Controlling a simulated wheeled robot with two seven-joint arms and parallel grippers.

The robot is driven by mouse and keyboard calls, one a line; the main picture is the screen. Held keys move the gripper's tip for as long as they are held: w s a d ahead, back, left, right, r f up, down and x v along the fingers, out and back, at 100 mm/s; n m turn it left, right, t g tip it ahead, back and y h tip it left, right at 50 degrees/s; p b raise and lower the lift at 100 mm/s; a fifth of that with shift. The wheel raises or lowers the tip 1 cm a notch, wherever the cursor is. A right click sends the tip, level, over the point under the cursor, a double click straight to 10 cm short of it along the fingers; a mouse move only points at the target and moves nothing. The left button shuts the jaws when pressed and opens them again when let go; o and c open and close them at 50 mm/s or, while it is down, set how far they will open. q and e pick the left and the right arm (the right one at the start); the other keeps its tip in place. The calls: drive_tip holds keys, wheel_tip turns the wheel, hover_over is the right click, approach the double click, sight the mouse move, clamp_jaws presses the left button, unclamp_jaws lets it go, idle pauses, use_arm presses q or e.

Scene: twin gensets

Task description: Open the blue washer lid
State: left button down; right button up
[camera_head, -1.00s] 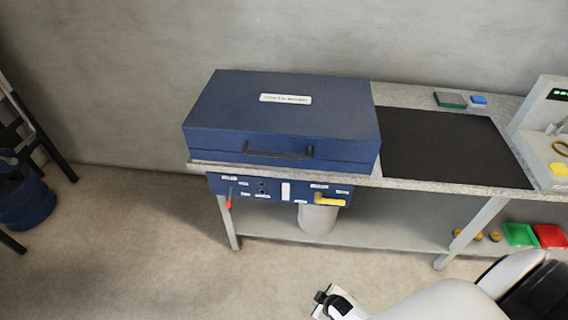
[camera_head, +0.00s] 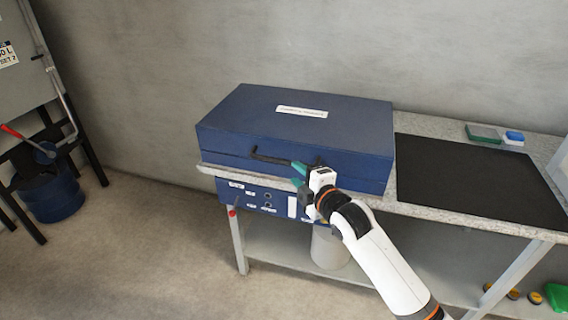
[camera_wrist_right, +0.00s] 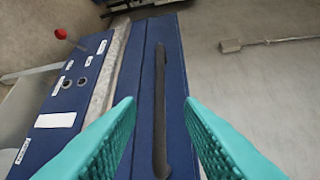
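The blue washer is a box on the bench, and its lid (camera_head: 300,125) is down, with a white label on top. A dark bar handle (camera_head: 270,159) runs along the lid's front face; it also shows in the right wrist view (camera_wrist_right: 160,110). My right gripper (camera_head: 299,174) is at the right part of the handle in the head view. In the right wrist view its teal fingers (camera_wrist_right: 160,125) are apart, with the handle between them and gaps visible on both sides. My left gripper is not in view.
A control panel (camera_head: 262,198) with a red-tipped lever (camera_head: 233,212) sits below the washer's front edge. A black mat (camera_head: 470,175) lies to the right, with green and blue blocks (camera_head: 484,133) behind it. A grey cabinet and blue drum (camera_head: 52,200) stand at far left.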

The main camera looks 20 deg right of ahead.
sight(285, 163)
drive_tip(key=x, duration=0.8)
drive_tip(key=shift+w+f, duration=0.15)
drive_tip(key=shift+w, duration=0.2)
drive_tip(key=shift+c, duration=0.5)
clamp_jaws()
